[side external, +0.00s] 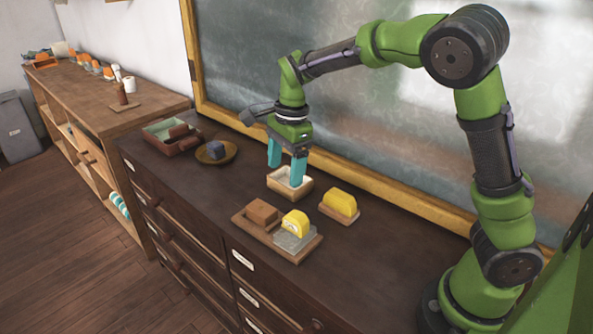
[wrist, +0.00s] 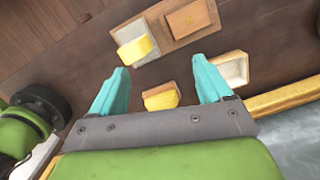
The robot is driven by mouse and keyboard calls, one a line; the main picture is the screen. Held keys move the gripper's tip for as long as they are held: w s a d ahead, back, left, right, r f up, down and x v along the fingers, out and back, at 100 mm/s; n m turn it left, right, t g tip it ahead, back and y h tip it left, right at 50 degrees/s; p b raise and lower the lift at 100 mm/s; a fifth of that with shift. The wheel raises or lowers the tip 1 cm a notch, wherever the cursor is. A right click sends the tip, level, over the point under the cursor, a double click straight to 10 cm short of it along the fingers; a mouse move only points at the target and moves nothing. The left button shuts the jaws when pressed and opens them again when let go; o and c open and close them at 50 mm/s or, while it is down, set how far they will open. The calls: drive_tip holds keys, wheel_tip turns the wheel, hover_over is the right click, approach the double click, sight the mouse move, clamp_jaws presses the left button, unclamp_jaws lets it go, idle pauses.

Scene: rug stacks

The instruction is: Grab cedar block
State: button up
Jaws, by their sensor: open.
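A reddish-brown wooden block, which looks like the cedar block (side external: 262,211), sits on the left part of a wooden tray (side external: 306,249). In the wrist view the brown block (wrist: 190,20) lies on the tray (wrist: 159,12), beyond my right-hand fingertip. A yellow piece (side external: 295,222) stands on a grey pad (side external: 296,241) on the same tray. My gripper (side external: 286,164) is open and empty, its teal fingers pointing down around a small wooden box with a pale inside (side external: 289,188) in the side view.
A yellow block on a wooden base (side external: 339,206) stands right of the tray. Left of my gripper are a round dish (side external: 213,154) with a dark cube and a green-lined box (side external: 160,133) with brown blocks. A framed board (side external: 330,95) rises behind the dark cabinet (side external: 185,225).

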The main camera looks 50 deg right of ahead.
sight(265, 210)
drive_tip(key=w+a+r+m+h, duration=0.15)
drive_tip(key=w+m, duration=0.45)
drive_tip(key=m, duration=0.9)
drive_tip(key=shift+g, duration=0.3)
drive_tip(key=f, duration=1.6)
drive_tip(key=shift+s+a+f, duration=0.15)
drive_tip(key=shift+s+a, duration=0.05)
drive_tip(key=shift+s, duration=0.1)
drive_tip(key=shift+c, duration=0.2)
drive_tip(key=c, duration=1)
